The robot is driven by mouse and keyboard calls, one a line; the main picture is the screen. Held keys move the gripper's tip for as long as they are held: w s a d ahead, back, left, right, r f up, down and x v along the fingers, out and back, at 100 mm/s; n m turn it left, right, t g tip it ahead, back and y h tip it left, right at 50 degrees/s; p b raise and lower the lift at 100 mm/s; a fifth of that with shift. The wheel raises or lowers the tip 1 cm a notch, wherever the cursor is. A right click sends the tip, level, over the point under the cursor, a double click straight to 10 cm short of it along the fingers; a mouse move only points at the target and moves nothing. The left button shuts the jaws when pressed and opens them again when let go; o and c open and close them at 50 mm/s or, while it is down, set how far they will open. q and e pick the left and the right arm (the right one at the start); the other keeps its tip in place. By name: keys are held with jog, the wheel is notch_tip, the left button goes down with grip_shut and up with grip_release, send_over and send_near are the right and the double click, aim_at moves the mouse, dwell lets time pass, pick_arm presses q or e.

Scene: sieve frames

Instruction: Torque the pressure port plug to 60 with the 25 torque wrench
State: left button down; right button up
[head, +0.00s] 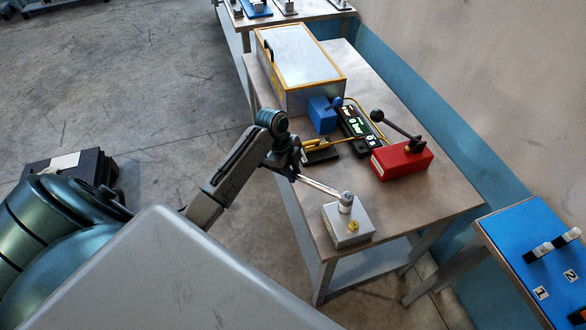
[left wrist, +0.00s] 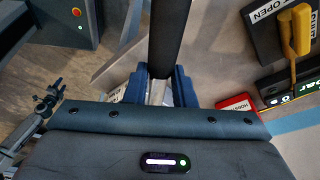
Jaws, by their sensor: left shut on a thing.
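My left gripper (head: 292,165) is shut on a torque wrench, whose silver shaft (head: 320,187) reaches to the right over the table. The wrench's round head (head: 346,199) stands on top of a grey metal block (head: 342,234) near the table's front corner. The pressure port plug is not clearly visible; the wrench head may cover it. A small brass fitting (head: 353,226) shows on the block beside the head. In the left wrist view the black wrench handle (left wrist: 167,40) runs up between the gripper fingers (left wrist: 157,88). The wrench's size mark is not readable. My right gripper is out of view.
A red box with a black-knobbed lever (head: 402,160), a black panel with a green display (head: 355,127), a blue block (head: 322,115) and a yellow-edged case (head: 298,65) stand behind on the table (head: 440,190). A blue-topped table (head: 530,250) with numbered tools is at right.

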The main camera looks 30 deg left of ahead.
pick_arm(q)
jog(key=shift+r+p, duration=0.9)
jog(key=shift+r, duration=0.3)
jog(key=shift+r+p, duration=0.3)
jog(key=shift+r, duration=0.9)
jog(key=shift+a, duration=0.1)
